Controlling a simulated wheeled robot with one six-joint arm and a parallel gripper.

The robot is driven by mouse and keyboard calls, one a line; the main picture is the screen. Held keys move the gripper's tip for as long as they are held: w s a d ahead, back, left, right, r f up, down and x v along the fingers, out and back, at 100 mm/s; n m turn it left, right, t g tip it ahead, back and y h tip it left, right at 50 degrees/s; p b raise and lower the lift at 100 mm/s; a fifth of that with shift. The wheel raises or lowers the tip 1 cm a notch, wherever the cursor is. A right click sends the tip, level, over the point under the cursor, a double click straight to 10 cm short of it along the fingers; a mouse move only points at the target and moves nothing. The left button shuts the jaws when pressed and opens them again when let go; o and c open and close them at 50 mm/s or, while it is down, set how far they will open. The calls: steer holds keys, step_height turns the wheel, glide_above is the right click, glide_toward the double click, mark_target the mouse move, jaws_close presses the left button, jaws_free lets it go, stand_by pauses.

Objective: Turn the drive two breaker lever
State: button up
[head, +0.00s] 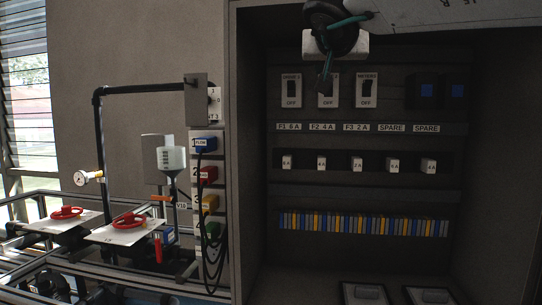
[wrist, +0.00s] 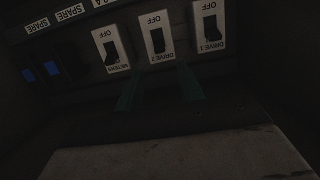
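The drive two breaker (head: 335,98) is a white plate with a black lever in the upper row of the cabinet, partly hidden by my gripper (head: 325,84) in the head view. In the wrist view, which is upside down, the drive two breaker (wrist: 151,24) shows its dark lever, with OFF printed beyond it. My gripper (wrist: 160,80) has two dark green fingers set apart, with nothing between them. Their tips appear near the label end of the drive two plate. I cannot tell whether they touch it.
The drive one breaker (head: 291,77) and the meters breaker (head: 367,76) stand close on either side, with similar levers. Two dark spare slots with blue patches (head: 426,90) are at right. The cabinet wall (head: 247,160) bounds the left.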

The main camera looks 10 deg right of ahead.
steer(key=a+f+n+t+y, duration=0.1)
steer(key=a+n+t+y, duration=0.2)
steer(key=a+y, duration=0.65)
steer(key=s+a+f+n+g+y, duration=0.2)
steer(key=s+f+g, duration=0.15)
steer(key=f, duration=0.45)
steer(key=s+a+f+n+g+y, duration=0.2)
steer(key=s+f+g, duration=0.15)
steer(key=f, duration=0.35)
steer(key=s+d+f+m+g+h, duration=0.1)
steer(key=s+d+f+g+h, duration=0.15)
steer(key=s+f, duration=0.4)
steer(key=s+d+f+g+h, duration=0.1)
steer(key=s+d+f+g, duration=0.25)
steer(key=f, duration=0.55)
steer(key=s+d+f+m+g+h, duration=0.2)
steer(key=s+d+f+h, duration=0.3)
steer(key=s+d+f, duration=0.5)
steer(key=s+d+g, duration=0.1)
steer(key=s+d, duration=0.2)
steer(key=shift+s+f+g, duration=0.3)
steer(key=shift+s, duration=0.1)
